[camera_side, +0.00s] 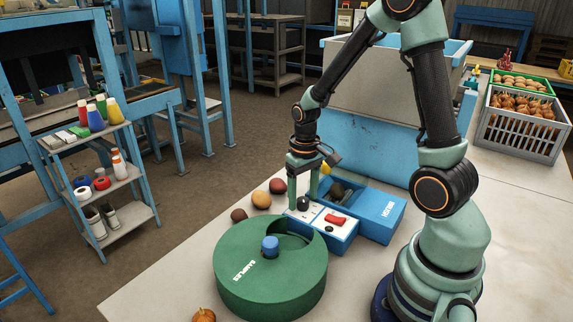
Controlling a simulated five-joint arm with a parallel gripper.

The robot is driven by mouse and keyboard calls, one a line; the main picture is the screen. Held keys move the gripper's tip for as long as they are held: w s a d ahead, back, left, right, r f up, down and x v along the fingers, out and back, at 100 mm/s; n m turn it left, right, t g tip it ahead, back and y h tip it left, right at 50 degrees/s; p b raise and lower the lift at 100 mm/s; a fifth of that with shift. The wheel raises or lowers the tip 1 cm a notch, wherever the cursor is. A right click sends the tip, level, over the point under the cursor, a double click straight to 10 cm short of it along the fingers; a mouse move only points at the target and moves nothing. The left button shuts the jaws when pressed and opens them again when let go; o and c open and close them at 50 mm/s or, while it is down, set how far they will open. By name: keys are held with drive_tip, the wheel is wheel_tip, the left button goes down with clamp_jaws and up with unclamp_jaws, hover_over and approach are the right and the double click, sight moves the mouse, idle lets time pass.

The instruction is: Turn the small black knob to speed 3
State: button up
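The small black knob (303,203) sits on the white top of a blue control box (337,234), left of a red switch (335,220). My gripper (303,196) points straight down over the knob. Its two green fingers are apart, one to the left of the knob and one behind it to the right. A gap shows between the fingers and the knob looks untouched. The dial marks around the knob are too small to read, so its speed setting cannot be told.
A green round drum (270,285) with a blue cap (270,246) stands in front of the control box. Onions and potatoes (261,199) lie loose to the left. Crates (520,128) stand at the back right.

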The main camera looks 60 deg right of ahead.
sight(303, 199)
wheel_tip(303, 199, up, 12)
idle(0.8)
drive_tip(key=shift+r, duration=0.1)
drive_tip(key=s+a+r+n+t, duration=0.3)
drive_tip(key=s+a+r+t, duration=0.1)
drive_tip(key=a, duration=0.6)
drive_tip(key=shift+s+a+r+t, duration=0.25)
drive_tip(key=shift+r+t, duration=0.55)
drive_tip(key=shift+r, duration=0.45)
